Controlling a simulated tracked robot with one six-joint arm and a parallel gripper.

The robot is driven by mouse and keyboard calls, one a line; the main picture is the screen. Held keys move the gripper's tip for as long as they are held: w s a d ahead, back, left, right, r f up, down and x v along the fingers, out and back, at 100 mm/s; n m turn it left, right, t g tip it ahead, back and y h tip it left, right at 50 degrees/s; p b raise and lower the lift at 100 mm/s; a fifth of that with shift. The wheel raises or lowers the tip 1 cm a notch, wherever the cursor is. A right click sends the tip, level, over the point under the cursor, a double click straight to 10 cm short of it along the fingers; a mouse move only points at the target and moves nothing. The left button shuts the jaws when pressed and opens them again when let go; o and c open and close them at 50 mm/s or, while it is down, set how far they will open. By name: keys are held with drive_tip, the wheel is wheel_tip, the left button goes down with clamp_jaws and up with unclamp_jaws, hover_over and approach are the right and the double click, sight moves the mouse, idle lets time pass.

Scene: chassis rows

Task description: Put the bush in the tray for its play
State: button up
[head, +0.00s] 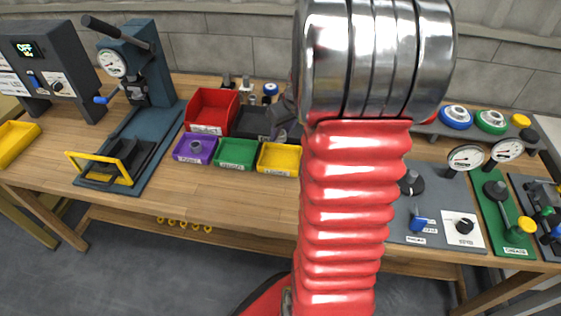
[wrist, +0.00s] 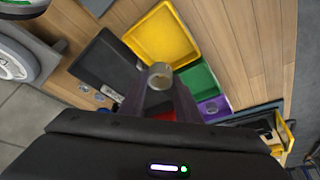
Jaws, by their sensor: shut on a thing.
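My gripper (wrist: 160,82) is shut on a small grey ring-shaped bush (wrist: 160,71), held between the fingertips. In the wrist view the bush shows over the near edge of the yellow tray (wrist: 186,52); its height above the tray is hard to tell. The green tray (wrist: 206,92) and the purple tray (wrist: 225,98) lie beside it. In the head view the yellow tray (head: 279,158), green tray (head: 236,153) and purple tray (head: 188,157) stand in a row, and another grey ring (head: 197,146) sits in the purple one. Their labels are too small to read. My arm hides the held bush there.
A red bin (head: 207,108) and a black bin (head: 250,122) stand behind the trays. A blue press (head: 150,75) stands left, with a yellow-handled frame (head: 100,170) before it. Gauges and fixture plates (head: 440,217) fill the right side. Bare wood lies in front of the trays.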

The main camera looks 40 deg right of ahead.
sight(284, 141)
drive_tip(key=shift+f, duration=3.15)
drive_tip(key=shift+f, duration=1.85)
drive_tip(key=shift+f, duration=0.1)
drive_tip(key=o, duration=1.2)
drive_tip(key=v, duration=1.2)
